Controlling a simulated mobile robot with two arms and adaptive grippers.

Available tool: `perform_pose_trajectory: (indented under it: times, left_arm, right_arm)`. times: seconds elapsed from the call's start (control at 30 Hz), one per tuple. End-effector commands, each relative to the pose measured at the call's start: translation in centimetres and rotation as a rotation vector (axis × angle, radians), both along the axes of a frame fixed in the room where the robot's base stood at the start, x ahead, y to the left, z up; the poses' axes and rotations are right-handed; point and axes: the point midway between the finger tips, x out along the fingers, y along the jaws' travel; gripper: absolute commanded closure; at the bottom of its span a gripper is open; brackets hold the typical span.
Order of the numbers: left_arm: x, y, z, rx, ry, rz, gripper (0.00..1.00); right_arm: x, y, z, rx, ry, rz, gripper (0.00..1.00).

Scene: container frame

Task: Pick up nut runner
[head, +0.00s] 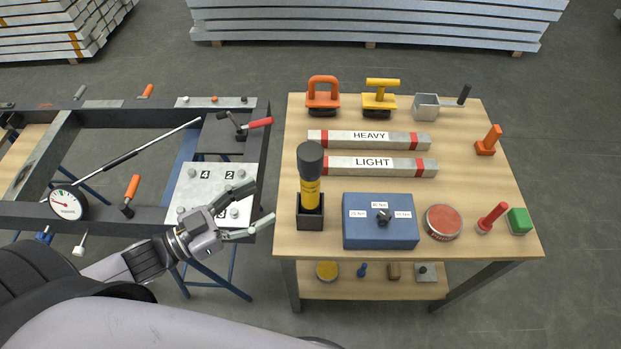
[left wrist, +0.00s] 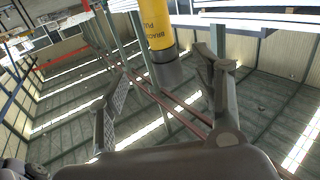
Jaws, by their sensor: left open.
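The nut runner (head: 310,187) is a yellow cylinder with a dark grey head. It stands upright in a black square holder (head: 310,214) at the table's near left corner. My left gripper (head: 261,202) is open, to the left of the nut runner, its fingers pointing toward it with a gap between. In the left wrist view the yellow nut runner (left wrist: 157,35) with dark lettering shows beyond and between the open fingertips (left wrist: 163,66), apart from them. My right gripper is not in view.
A blue box with a knob (head: 380,232) stands right of the holder. Bars marked HEAVY (head: 370,140) and LIGHT (head: 372,166) lie behind. A dark frame (head: 262,150) with a numbered plate (head: 190,188) is at left, under my gripper.

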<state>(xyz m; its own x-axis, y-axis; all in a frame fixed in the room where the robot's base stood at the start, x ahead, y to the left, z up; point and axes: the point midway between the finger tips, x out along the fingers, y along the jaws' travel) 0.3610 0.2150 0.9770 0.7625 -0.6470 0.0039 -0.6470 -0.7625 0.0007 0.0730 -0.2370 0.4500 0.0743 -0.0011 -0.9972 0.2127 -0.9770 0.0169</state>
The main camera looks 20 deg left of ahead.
Motion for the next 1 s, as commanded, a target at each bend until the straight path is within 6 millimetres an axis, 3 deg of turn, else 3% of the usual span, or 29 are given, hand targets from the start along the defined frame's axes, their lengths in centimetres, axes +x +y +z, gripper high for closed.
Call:
perform_pose_trajectory:
  times: [0.3, 0.67, 1.0]
  left_arm:
    - [4.3, -3.5, 0.3, 0.000, -0.005, 0.001, 0.40]
    - [6.4, -5.2, 0.1, 0.001, -0.001, 0.003, 0.40]
    - [9.7, -8.0, -0.2, 0.001, -0.001, 0.002, 0.40]
  right_arm:
    - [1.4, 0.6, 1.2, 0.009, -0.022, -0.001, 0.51]
    - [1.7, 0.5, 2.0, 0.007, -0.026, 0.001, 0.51]
    - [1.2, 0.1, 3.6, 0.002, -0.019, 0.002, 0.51]
